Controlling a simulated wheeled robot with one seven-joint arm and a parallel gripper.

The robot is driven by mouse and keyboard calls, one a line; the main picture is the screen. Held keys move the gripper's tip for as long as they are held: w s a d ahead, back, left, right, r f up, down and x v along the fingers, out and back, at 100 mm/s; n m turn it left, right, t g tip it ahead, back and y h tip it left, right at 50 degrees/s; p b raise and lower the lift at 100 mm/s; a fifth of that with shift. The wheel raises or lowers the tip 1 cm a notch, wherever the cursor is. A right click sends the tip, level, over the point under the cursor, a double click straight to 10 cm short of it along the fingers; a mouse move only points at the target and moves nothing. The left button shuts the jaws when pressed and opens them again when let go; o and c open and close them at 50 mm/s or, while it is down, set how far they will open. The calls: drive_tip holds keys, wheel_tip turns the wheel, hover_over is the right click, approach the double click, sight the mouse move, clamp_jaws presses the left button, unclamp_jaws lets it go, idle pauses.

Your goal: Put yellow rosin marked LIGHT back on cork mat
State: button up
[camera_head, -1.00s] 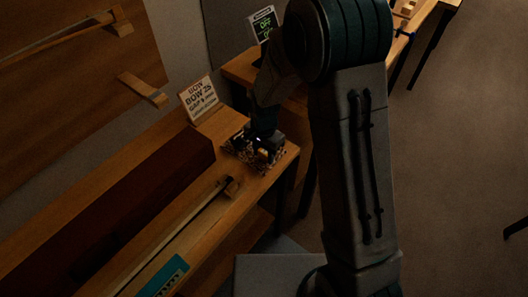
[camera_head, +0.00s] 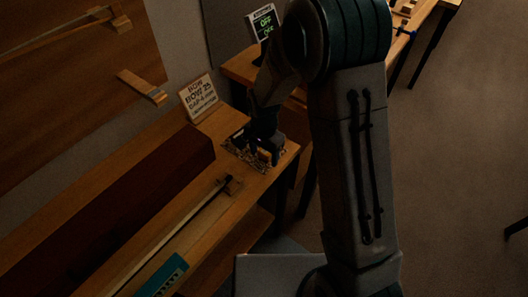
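A speckled cork mat (camera_head: 262,169) lies on the right end of the long wooden bench. My gripper (camera_head: 262,152) points down at this mat, with its fingertips low at or just above the surface. The fingers are dark and small here, and I cannot tell how far apart they are. I cannot make out the yellow rosin now; the gripper and the dim light may hide it. No LIGHT marking is readable.
A violin bow (camera_head: 175,232) lies along the bench in front of the mat, with a blue box (camera_head: 163,276) near it. A lettered card (camera_head: 199,97) stands behind. A small display (camera_head: 263,22) reads OFF on the farther table. Dark floor lies right.

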wheel_tip(320, 180, up, 14)
drive_tip(key=shift+b, duration=0.4)
idle(0.3)
drive_tip(key=shift+f, duration=0.1)
drive_tip(key=s+d+r+n+t, duration=0.1)
drive_tip(key=s+d+r+n, duration=0.2)
drive_tip(key=s+d, duration=0.4)
drive_tip(key=s+d+r+n+t, duration=0.2)
drive_tip(key=s+d+r+n, duration=0.1)
drive_tip(key=s+d, duration=0.5)
drive_tip(key=shift+s+r+n, duration=0.3)
drive_tip(key=shift+s+n, duration=0.5)
drive_tip(key=shift+s, duration=0.55)
